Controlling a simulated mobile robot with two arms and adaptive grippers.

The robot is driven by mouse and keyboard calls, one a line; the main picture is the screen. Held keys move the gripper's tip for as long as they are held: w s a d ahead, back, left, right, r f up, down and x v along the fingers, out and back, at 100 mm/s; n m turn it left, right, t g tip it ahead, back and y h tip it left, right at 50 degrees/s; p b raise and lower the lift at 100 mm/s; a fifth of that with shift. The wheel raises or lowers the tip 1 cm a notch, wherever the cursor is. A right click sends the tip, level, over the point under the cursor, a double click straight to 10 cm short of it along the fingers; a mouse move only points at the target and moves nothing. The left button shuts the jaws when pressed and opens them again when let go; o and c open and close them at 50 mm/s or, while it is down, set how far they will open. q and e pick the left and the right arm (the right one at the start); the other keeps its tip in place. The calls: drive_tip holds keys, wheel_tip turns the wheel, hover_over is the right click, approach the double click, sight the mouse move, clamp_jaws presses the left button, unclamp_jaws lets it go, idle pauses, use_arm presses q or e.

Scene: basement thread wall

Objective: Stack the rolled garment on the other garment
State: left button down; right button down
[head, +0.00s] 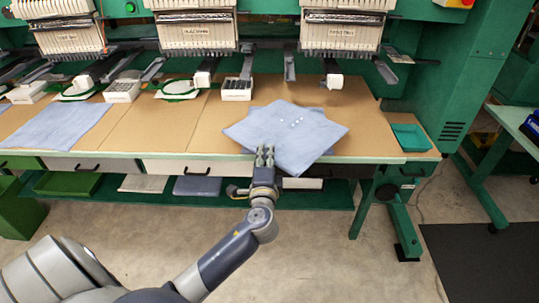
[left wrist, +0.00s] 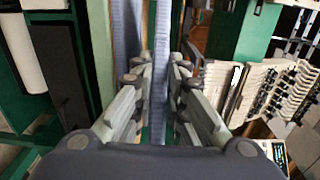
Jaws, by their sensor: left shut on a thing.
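A light blue garment (head: 287,122) with small white dots lies over the middle-right of the table, looking flat rather than rolled. A second blue garment (head: 292,165) shows beneath it, turned at an angle. My left gripper (head: 264,152) is at their near edge, shut on the upper garment. In the left wrist view, the gripper (left wrist: 160,110) has a thin blue garment edge (left wrist: 160,65) between its fingers. Another blue layer (left wrist: 127,40) runs alongside, apart from it in that view. Whether the two garments touch further back is hidden. My right gripper is not in view.
Another blue cloth (head: 62,125) lies flat at the table's left. Green embroidery machines with hoops and small white boxes (head: 237,89) line the back. A green tray (head: 410,137) sits at the right end. The brown tabletop (head: 168,125) is clear between the cloths.

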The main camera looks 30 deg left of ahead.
use_arm(q)
drive_tip(key=x, duration=0.3)
drive_tip(key=shift+w+d+f, duration=0.15)
drive_tip(key=shift+w, duration=0.1)
drive_tip(key=shift+f, duration=1.75)
drive_tip(key=c, duration=2)
unclamp_jaws()
drive_tip(key=shift+f+b, duration=0.15)
drive_tip(key=shift+b, duration=0.15)
drive_tip(key=shift+c, duration=0.2)
drive_tip(key=o, duration=0.4)
drive_tip(key=shift+o, duration=0.2)
drive_tip(key=shift+s+d, duration=0.1)
drive_tip(key=shift+s, duration=0.05)
